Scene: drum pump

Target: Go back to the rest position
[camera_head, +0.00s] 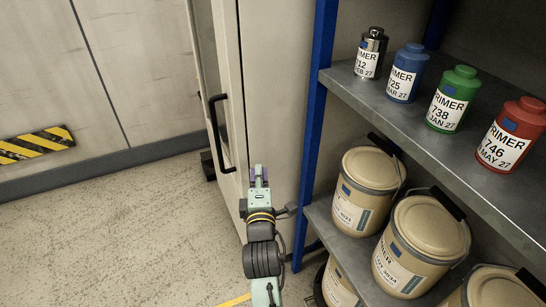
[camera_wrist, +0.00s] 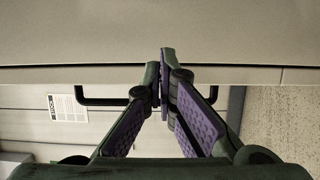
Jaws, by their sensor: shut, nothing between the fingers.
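My gripper (camera_head: 259,176) is at the end of my arm, in front of the pale cabinet door in the head view. In the wrist view my gripper (camera_wrist: 160,58) has its two purple-padded fingers brought together at the tips with nothing between them. The door's black handle (camera_head: 219,133) is to the upper left of the gripper in the head view. In the wrist view the handle (camera_wrist: 95,101) shows behind the fingers, on both sides. I cannot tell whether the fingertips touch the door edge.
A shelf rack with a blue post (camera_head: 315,120) stands at right. Its upper shelf (camera_head: 440,149) holds several primer bottles, and beige buckets (camera_head: 424,245) stand below. A yellow-black striped sign (camera_head: 35,145) is on the left wall. The floor (camera_head: 130,230) at left is clear.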

